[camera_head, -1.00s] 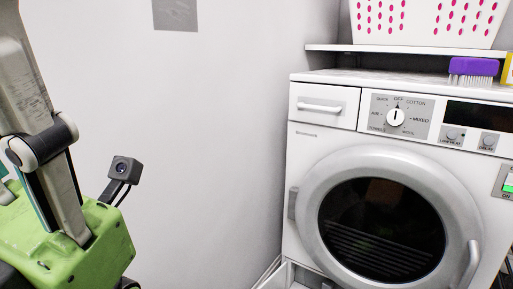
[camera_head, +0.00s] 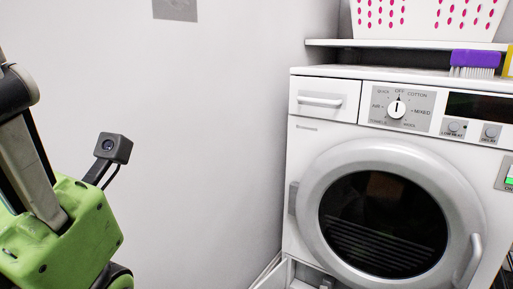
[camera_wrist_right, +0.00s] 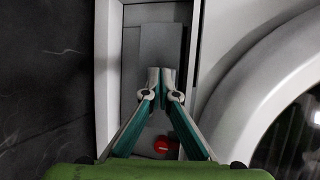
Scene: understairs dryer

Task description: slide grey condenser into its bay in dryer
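The grey condenser (camera_wrist_right: 158,48) shows in the right wrist view as a flat grey block within the pale frame of its bay (camera_wrist_right: 112,20). My right gripper (camera_wrist_right: 160,78) points at the block. Its fingertips are almost together, with a thin part of the condenser seemingly between them. The fingers hide that part. The white dryer (camera_head: 310,160) stands at the right in the head view, and its low bay opening (camera_head: 300,277) is cut by the bottom edge.
The round dryer door (camera_head: 330,165) is shut and lies close beside my right gripper in the wrist view (camera_wrist_right: 245,95). A purple brush (camera_head: 475,58) sits on top of the dryer, below a shelf with a basket (camera_head: 430,22).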

